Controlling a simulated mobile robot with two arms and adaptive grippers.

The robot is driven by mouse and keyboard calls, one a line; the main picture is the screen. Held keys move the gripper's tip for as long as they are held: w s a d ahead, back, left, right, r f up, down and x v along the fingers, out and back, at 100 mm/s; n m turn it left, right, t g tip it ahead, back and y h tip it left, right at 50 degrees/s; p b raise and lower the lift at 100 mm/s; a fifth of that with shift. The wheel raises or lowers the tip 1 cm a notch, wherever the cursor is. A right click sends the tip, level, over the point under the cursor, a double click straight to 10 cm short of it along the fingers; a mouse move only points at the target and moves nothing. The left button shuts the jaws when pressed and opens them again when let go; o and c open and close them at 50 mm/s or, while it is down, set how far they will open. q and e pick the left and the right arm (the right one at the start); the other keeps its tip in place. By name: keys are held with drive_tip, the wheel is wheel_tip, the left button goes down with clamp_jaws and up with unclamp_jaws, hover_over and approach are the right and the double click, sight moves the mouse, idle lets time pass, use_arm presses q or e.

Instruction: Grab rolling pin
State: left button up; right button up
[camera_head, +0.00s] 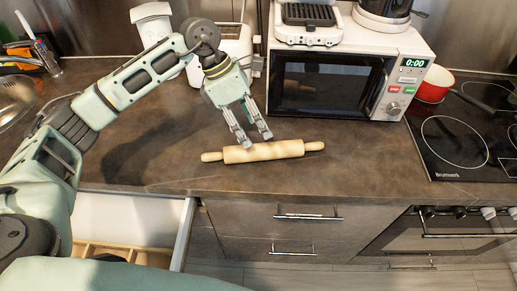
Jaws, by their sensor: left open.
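A wooden rolling pin (264,152) lies on the dark brown countertop (150,165), near its front edge and roughly parallel to it. My left gripper (254,138) points down just above and behind the middle of the pin. Its two fingers are apart with nothing between them. I cannot tell whether the fingertips touch the pin. My right gripper is not in view.
A white microwave (345,78) with a waffle maker (308,20) on top stands behind the pin. A stove (465,135) with a red pot (434,86) is at the right. An open drawer (187,235) is below the counter at the left.

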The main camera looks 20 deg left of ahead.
sight(262, 145)
use_arm(q)
drive_tip(key=shift+f, duration=0.35)
drive_tip(key=p+x, duration=0.1)
drive_tip(key=x, duration=0.1)
drive_tip(key=p+x, duration=0.1)
drive_tip(key=x, duration=0.3)
drive_tip(key=shift+s+d+f+p, duration=0.1)
drive_tip(key=shift+s+d+p, duration=0.05)
drive_tip(key=shift+s+p, duration=0.25)
drive_tip(key=shift+w+d+f, duration=0.1)
drive_tip(key=shift+d+f, duration=0.05)
drive_tip(key=shift+f, duration=0.1)
drive_tip(key=shift+c, duration=0.6)
drive_tip(key=c, duration=0.8)
clamp_jaws()
